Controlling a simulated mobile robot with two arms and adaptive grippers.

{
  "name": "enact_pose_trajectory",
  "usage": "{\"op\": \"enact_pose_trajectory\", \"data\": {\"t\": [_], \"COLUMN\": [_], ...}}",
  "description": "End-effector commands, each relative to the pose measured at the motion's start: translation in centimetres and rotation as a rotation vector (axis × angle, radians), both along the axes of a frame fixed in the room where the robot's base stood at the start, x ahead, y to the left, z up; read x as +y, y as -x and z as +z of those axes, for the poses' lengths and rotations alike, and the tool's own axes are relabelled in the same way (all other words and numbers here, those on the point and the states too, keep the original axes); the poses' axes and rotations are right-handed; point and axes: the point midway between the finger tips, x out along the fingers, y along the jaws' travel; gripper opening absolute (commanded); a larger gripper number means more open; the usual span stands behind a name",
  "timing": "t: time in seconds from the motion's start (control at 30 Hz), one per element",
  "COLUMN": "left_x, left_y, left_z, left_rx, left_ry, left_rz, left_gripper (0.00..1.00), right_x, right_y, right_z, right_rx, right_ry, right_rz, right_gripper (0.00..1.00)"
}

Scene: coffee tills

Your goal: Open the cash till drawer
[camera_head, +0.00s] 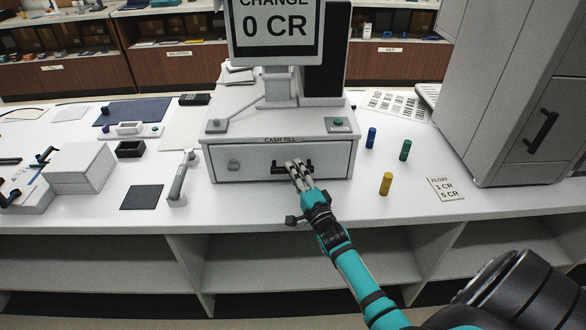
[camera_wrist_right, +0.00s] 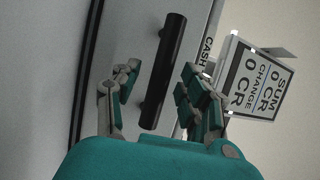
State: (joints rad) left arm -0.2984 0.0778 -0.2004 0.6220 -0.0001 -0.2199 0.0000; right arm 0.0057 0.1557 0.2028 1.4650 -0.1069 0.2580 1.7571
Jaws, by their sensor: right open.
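The cash till (camera_head: 240,115) stands on the white counter, its drawer (camera_head: 247,160) shut flush with the body. The drawer's black bar handle (camera_head: 279,168) is on the middle of its front, partly hidden by my right gripper (camera_head: 300,172). In the right wrist view the black handle (camera_wrist_right: 163,72) lies between the two open fingers (camera_wrist_right: 155,90) of my right gripper, which do not visibly close on it. A round lock (camera_head: 233,165) sits left on the drawer front. My left gripper is not in view.
Blue (camera_head: 371,138), green (camera_head: 405,150) and yellow (camera_head: 386,184) cylinders and a float card (camera_head: 445,188) stand or lie right of the till. A grey scanner-like tool (camera_head: 179,182) lies close to its left. A large grey cabinet (camera_head: 515,110) is at right.

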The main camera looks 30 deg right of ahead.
Motion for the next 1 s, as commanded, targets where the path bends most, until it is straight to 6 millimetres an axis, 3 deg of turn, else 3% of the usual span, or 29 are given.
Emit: {"op": "enact_pose_trajectory", "data": {"t": [0.13,0.47,0.8,1.0], "left_x": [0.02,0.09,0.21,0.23], "left_y": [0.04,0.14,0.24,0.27], "left_z": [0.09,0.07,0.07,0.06], "left_rx": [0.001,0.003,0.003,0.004], "left_ry": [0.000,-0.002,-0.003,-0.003], "left_rz": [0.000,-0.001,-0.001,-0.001], "left_gripper": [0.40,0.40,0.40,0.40], "right_x": [-0.17,-0.22,-0.22,-0.22], "right_y": [-1.23,-1.48,-1.47,-1.45], "right_z": [0.28,0.24,0.23,0.19], "right_rx": [0.000,0.001,0.001,0.002], "right_ry": [0.000,0.000,0.000,0.001], "right_rz": [0.000,0.000,0.000,0.000], "right_gripper": [0.44,0.44,0.00,0.00]}}
